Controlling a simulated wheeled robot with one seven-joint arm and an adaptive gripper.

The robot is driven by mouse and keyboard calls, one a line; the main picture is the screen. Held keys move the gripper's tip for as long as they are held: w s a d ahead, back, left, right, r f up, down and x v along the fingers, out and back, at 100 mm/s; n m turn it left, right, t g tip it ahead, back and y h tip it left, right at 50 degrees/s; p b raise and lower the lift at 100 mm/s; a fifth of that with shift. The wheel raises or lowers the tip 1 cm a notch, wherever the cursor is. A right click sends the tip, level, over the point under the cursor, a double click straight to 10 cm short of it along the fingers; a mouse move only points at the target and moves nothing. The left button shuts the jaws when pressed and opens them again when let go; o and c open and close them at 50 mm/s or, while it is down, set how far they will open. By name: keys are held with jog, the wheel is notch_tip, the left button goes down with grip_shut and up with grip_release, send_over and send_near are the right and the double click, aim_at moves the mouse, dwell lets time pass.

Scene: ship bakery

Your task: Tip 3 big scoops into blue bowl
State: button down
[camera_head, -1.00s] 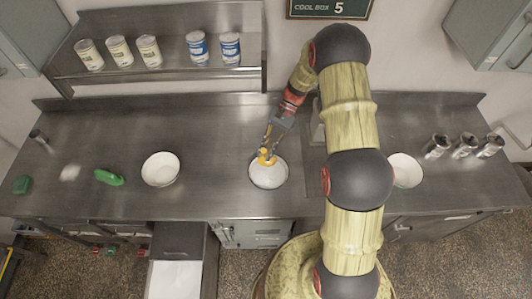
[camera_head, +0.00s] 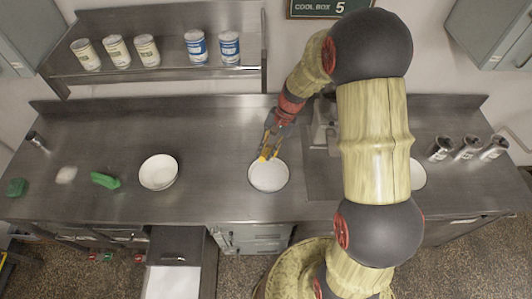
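Three bowls stand on the steel counter, and all look white inside; I cannot tell which is blue. One bowl (camera_head: 268,177) is in the middle, one (camera_head: 158,172) is to the left, and one (camera_head: 418,174) is on the right, partly hidden behind my arm. My gripper (camera_head: 268,150) is just above the far rim of the middle bowl. It appears shut on a small yellow scoop (camera_head: 265,155), whose head is at that rim. Any contents of the scoop or bowls are too small to tell.
Cream tins (camera_head: 116,50) and blue tins (camera_head: 197,48) stand on the back shelf (camera_head: 168,68). A green brush (camera_head: 105,180), a white lump (camera_head: 66,175) and a green block (camera_head: 17,187) lie at left. Metal canisters (camera_head: 466,148) stand at right. Counter (camera_head: 215,165) is clear between the left and middle bowls.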

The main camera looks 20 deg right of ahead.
jog(key=shift+t+b, duration=0.4)
jog(key=shift+b, duration=0.25)
jog(key=shift+a+r+t+h+b, duration=0.1)
jog(key=shift+r+t+h+b, duration=0.1)
jog(key=shift+t+h+b, duration=0.7)
jog(key=shift+r+n+t+b, duration=0.1)
jog(key=shift+n+t+b, duration=0.25)
jog(key=shift+b, duration=0.65)
jog(key=shift+r+t+h+b, duration=0.3)
jog(key=shift+t+h+b, duration=0.25)
jog(key=shift+t, duration=0.1)
